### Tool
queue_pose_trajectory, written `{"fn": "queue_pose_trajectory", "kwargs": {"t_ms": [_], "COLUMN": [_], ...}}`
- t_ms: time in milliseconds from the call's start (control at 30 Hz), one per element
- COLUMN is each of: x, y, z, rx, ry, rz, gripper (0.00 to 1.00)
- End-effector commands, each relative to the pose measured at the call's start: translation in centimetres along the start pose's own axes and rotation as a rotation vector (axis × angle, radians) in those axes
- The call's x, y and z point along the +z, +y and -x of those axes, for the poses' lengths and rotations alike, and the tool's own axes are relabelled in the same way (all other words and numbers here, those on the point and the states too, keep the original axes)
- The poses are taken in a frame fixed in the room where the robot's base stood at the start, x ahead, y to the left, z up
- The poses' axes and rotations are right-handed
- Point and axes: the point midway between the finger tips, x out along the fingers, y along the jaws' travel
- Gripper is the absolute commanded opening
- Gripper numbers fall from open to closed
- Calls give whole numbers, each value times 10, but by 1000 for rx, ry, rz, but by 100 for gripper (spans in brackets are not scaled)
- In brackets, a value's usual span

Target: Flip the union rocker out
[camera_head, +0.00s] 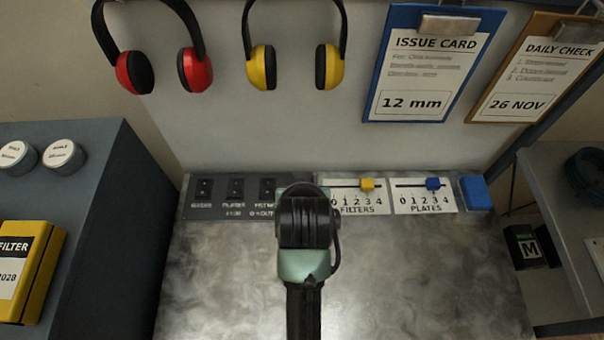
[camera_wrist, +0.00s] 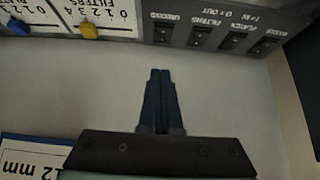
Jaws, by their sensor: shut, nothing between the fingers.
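The rocker panel (camera_wrist: 180,33) is dark and shows upside down in the wrist view, with a row of several black rockers. In the head view the panel (camera_head: 219,208) is at the bench's back left, and my arm hides the union rocker. My gripper (camera_wrist: 160,73) is shut and empty, its tips apart from the rocker in the wrist picture, just below it. In the head view my wrist hides the fingers.
Right of the rockers are the FILTERS slider (camera_head: 367,184) with a yellow knob and the PLATES slider (camera_head: 433,184) with a blue knob. A blue block (camera_head: 475,192) stands beyond them. Ear defenders (camera_head: 160,65) and clipboards (camera_head: 430,65) hang behind. The metal bench top (camera_head: 210,280) is clear.

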Motion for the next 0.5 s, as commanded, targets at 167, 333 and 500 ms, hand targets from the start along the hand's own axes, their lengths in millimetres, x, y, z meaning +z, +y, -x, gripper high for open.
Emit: {"fn": "queue_pose_trajectory", "kwargs": {"t_ms": [167, 333, 500], "x": [-1, -2, -3], "y": [0, 0, 0], "z": [0, -9, -32], "rx": [0, 0, 1], "ry": [5, 5, 4], "rz": [0, 0, 1], "gripper": [0, 0, 0]}}
